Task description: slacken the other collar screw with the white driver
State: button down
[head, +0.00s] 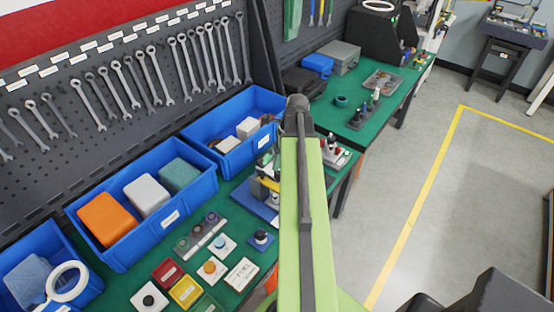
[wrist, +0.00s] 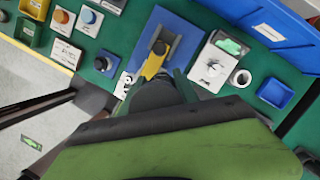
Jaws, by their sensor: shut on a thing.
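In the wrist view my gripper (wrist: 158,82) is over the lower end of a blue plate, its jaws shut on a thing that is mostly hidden. I take it to be the white driver, but no white handle can be made out. The blue plate also shows in the head view (head: 252,203), left of my green arm. The collar screws are hidden or too small to tell. Whether the jaws' load touches the yellow part is unclear.
A white block with a round knob (wrist: 212,67) stands right of the blue plate. Blue bins (head: 150,200) line the back of the green bench. Buttons (head: 211,267) and small coloured trays fill the front.

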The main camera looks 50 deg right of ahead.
jog(key=shift+r+p, duration=2.4)
jog(key=shift+r, duration=0.1)
jog(key=shift+f, duration=0.1)
